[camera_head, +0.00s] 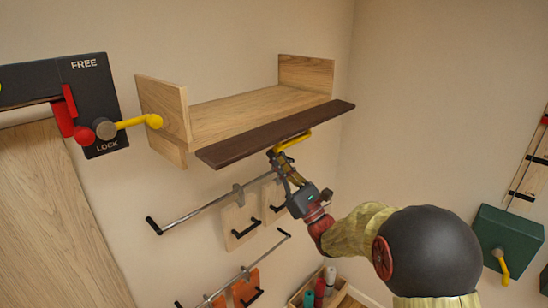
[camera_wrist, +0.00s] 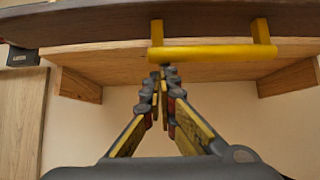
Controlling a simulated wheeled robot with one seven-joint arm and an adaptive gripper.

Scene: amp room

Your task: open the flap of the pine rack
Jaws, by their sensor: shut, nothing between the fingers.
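The pine rack (camera_head: 240,108) is a pale wooden shelf with end boards, high on the wall. Its flap (camera_head: 275,135) is a long dark brown board along the front edge; the rack's inside shows above and behind it. A yellow bar handle (camera_head: 293,142) is on the flap, towards its right part. In the wrist view the handle (camera_wrist: 213,53) crosses below the dark flap (camera_wrist: 100,25). My gripper (camera_head: 273,155) is shut and empty, just below the handle. In the wrist view its tips (camera_wrist: 163,72) are at the handle's left end; whether they touch it I cannot tell.
A black FREE/LOCK panel (camera_head: 92,100) with a yellow-tipped lever is left of the rack. Below hang metal rails (camera_head: 195,215) with boards on hooks. A green box (camera_head: 508,245) is on the right wall. The wall right of the rack is clear.

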